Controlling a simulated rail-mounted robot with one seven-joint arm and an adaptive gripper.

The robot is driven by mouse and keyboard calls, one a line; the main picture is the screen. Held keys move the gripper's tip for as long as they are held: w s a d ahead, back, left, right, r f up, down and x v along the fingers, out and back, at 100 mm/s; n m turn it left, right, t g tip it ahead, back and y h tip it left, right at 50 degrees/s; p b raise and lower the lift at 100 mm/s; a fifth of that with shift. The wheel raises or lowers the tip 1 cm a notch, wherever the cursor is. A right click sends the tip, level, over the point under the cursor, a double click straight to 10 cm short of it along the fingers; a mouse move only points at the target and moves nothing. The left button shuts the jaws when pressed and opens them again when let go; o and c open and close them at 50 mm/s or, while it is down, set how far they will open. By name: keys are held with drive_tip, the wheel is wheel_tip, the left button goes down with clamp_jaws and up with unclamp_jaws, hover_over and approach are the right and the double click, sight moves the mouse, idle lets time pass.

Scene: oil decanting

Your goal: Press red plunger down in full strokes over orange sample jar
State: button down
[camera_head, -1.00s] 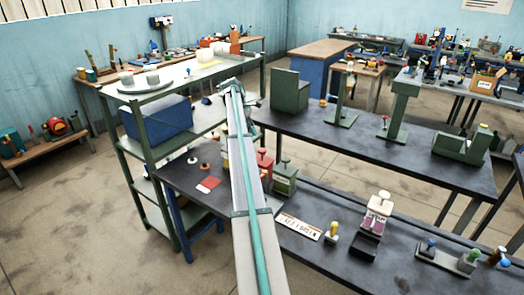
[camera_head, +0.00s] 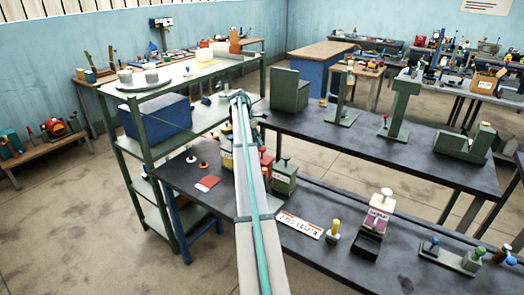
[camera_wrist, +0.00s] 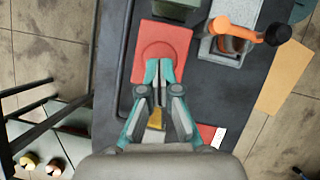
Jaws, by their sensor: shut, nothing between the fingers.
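In the wrist view, my gripper (camera_wrist: 159,72) is shut and empty, its teal fingertips together over a red block with a round red disc (camera_wrist: 160,48) on top. I cannot tell whether the tips touch it. In the head view, a red body (camera_head: 266,165) shows partly behind my arm, beside a green block with a pale knob (camera_head: 284,178). My fingertips are hidden there. I cannot make out the orange sample jar for certain; a round orange-brown part (camera_wrist: 232,44) shows under an orange handle (camera_wrist: 238,30) in the wrist view.
A yellow can (camera_head: 226,160) stands left of my arm on the dark bench (camera_head: 172,178), near a red card (camera_head: 208,182). A green-framed shelf (camera_head: 116,150) stands close on the left. A white label plate (camera_head: 300,226) and a purple-labelled dispenser (camera_head: 379,212) are at right.

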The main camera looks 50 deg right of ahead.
drive_tip(key=shift+f, duration=0.1)
idle(0.3)
drive_tip(key=shift+f, duration=1.55)
drive_tip(key=shift+w+a+r, duration=0.1)
drive_tip(key=shift+w+r, duration=0.2)
drive_tip(key=shift+w, duration=0.05)
drive_tip(key=shift+w+a+r+p, duration=0.15)
drive_tip(key=shift+w+a+p, duration=0.05)
drive_tip(key=shift+w, duration=0.4)
drive_tip(key=shift+w+a+r+p, duration=0.1)
drive_tip(key=shift+w+a+p, duration=0.1)
drive_tip(key=shift+w, duration=0.35)
drive_tip(key=shift+s+d, duration=0.1)
drive_tip(key=v, duration=1.2)
